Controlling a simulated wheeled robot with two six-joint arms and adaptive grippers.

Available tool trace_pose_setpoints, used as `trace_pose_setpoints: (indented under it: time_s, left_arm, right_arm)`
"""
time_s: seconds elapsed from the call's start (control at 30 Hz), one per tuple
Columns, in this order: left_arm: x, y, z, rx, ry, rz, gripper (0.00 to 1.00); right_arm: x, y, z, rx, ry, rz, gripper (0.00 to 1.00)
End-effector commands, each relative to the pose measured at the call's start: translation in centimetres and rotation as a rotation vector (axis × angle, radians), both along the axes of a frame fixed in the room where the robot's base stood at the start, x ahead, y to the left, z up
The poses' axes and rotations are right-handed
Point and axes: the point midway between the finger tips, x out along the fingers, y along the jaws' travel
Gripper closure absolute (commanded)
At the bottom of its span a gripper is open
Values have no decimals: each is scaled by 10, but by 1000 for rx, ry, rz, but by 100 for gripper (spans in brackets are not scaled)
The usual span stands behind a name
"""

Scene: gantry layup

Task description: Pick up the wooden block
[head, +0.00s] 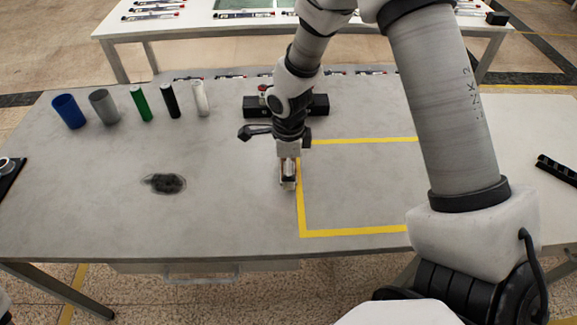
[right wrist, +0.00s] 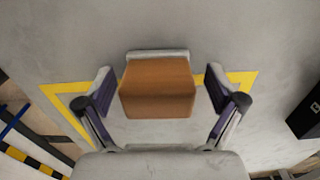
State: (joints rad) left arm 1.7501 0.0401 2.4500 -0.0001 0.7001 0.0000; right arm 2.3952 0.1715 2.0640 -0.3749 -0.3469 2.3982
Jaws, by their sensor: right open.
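The wooden block (right wrist: 157,90) is orange-brown and shows in the right wrist view between the two fingers of my right gripper (right wrist: 159,78). A gap shows on each side of it, so the fingers are apart from it. A pale strip lies along its far edge. In the head view my right gripper (head: 288,183) points down over the table, at the left edge of the yellow outline. There the block is mostly hidden by the gripper, and I cannot tell its height relative to the fingertips. My left gripper is not in view.
The grey table (head: 110,215) has a yellow tape outline (head: 350,233). Several upright cylinders, including a blue one (head: 69,111), stand at the back left. A black block-like object (head: 318,106) lies behind my gripper. The front left is clear.

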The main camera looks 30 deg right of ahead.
Motion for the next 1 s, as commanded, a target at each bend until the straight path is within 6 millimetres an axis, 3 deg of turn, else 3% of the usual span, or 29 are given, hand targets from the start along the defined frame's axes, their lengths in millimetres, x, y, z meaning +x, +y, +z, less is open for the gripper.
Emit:
trace_pose_setpoints:
  time_s: [0.1,0.3,0.73,1.0]
  left_arm:
    - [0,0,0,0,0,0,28]
    - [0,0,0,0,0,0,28]
    - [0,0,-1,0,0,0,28]
    - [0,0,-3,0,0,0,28]
  right_arm:
    - [0,0,0,-1,-1,0,10]
    - [0,0,0,0,0,0,76]
    - [-1,0,2,1,4,-1,77]
    - [1,0,30,-1,-2,-1,77]
